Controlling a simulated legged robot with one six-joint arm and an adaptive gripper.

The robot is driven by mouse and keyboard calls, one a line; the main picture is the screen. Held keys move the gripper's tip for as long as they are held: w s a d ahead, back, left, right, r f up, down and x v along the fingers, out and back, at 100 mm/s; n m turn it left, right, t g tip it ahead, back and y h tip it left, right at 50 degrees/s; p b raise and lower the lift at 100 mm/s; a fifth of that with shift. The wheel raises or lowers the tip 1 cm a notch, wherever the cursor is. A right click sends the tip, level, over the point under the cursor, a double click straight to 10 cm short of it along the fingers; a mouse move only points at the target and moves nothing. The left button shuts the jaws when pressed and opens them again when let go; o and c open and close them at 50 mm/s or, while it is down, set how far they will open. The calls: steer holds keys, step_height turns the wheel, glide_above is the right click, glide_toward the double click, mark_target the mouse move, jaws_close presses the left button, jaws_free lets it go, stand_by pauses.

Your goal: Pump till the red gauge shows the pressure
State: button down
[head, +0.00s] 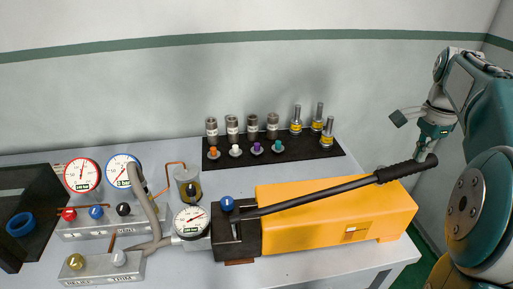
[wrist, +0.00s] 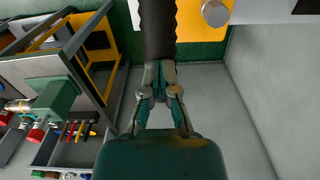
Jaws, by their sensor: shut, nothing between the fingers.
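The red-rimmed gauge (head: 82,174) stands at the left in the head view, its needle too small to read surely. The yellow hand pump (head: 335,205) lies on the table, and its long black lever (head: 315,195) slopes up to the right, ending in a ribbed grip (head: 405,172). My gripper (head: 424,158) is at the grip's outer end. In the wrist view my gripper (wrist: 159,68) is shut with empty fingers, and the black grip (wrist: 157,30) lies right beyond the fingertips. I cannot tell whether they touch.
A blue-rimmed gauge (head: 124,170), a dark-rimmed gauge (head: 191,220) and a valve block with knobs (head: 97,213) stand at the left. A black mat (head: 310,153) holds several fittings behind the pump. The wrist view shows a shelf frame with tools (wrist: 75,130) at the left.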

steer(key=shift+d+f, duration=0.15)
steer(key=shift+f, duration=0.4)
steer(key=r, duration=0.2)
steer(key=a+r, duration=0.1)
steer(key=r, duration=0.1)
steer(key=shift+a+r, duration=0.2)
steer(key=shift+r, duration=0.2)
steer(key=shift+s+r, duration=0.1)
steer(key=shift+r, duration=0.2)
step_height(320, 180, up, 5)
steer(key=s+a+f+n+t, duration=0.35)
steer(key=s+a+n, duration=0.4)
steer(key=a, duration=0.55)
steer(key=s+a+f+n+t, duration=0.2)
steer(key=s+a+f+n, duration=0.6)
steer(key=f, duration=0.4)
steer(key=s+n, duration=0.1)
steer(key=s, duration=0.1)
steer(key=shift+s, duration=0.35)
